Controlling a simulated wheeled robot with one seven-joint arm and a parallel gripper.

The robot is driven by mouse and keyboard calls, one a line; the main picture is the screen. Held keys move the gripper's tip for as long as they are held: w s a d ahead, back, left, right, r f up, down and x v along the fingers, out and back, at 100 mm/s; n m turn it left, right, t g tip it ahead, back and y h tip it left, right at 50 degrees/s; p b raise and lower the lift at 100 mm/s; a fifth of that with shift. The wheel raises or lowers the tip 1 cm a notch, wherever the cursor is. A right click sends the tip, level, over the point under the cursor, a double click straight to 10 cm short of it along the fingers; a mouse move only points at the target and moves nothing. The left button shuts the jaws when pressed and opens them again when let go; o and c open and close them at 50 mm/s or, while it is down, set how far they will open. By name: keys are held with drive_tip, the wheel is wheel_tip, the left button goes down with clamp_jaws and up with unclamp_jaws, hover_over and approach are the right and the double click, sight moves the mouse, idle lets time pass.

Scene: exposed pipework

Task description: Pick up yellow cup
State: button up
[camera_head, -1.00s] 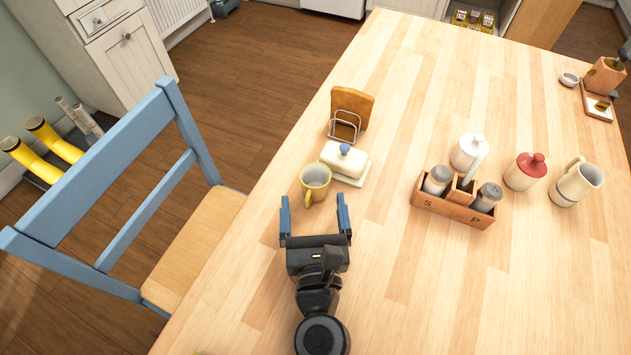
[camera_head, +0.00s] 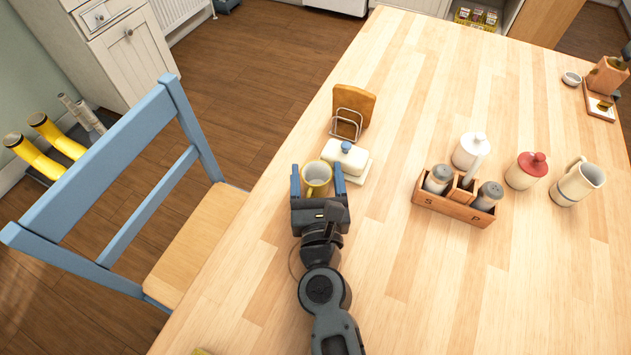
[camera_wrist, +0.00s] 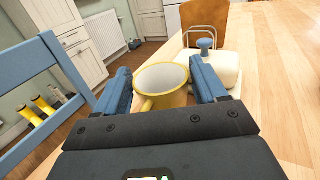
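The yellow cup (camera_head: 316,178) stands upright on the wooden table, with a pale inside. My gripper (camera_head: 317,180) is open, with one blue finger on each side of the cup. In the wrist view the cup (camera_wrist: 162,84) sits between the fingers (camera_wrist: 160,92), with a visible gap at the left finger and a smaller one at the right. Its handle points toward my palm. The cup's lower part is hidden behind my gripper.
A white butter dish (camera_head: 347,160) with a blue knob stands close beyond the right finger. A toast rack (camera_head: 347,122) is behind it. A wooden condiment caddy (camera_head: 450,205) stands to the right. A blue chair (camera_head: 110,200) is at the left table edge.

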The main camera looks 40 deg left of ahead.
drive_tip(key=c, duration=0.7)
drive_tip(key=shift+c, duration=0.2)
